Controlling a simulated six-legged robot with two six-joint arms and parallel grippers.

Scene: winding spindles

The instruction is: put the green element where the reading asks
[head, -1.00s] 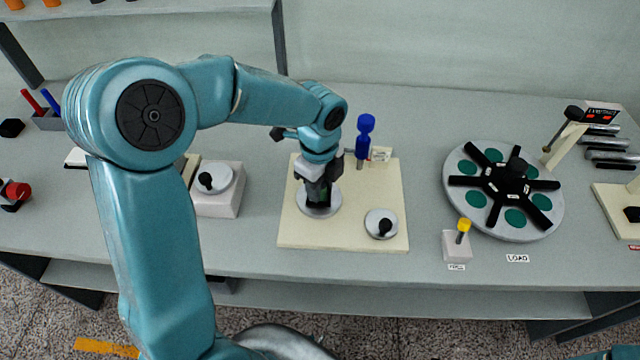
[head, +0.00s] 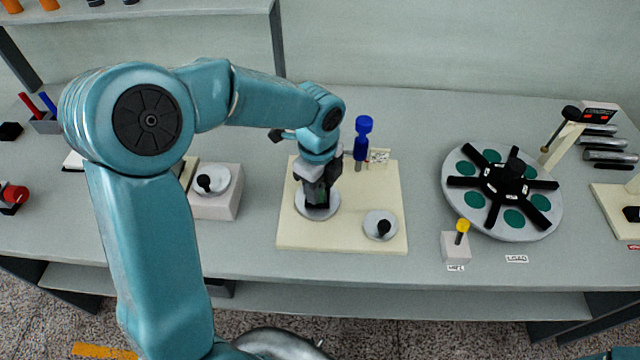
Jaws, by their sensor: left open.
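My left gripper (head: 318,201) points down over a grey round plate (head: 309,213) on the left of a cream board. It is open, and a dark green piece (head: 322,197), perhaps the green element, shows between its fingers, low over the plate. The fingers hide most of this piece, so I cannot tell whether they touch it. My right gripper is not in view.
The cream board (head: 345,238) also bears a second plate with a black knob (head: 381,225) and a blue spindle (head: 362,140). A grey turntable (head: 533,226) with green discs and black arms stands right, behind a small block with a yellow-topped pin (head: 461,231). A white knobbed box (head: 217,203) stands left.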

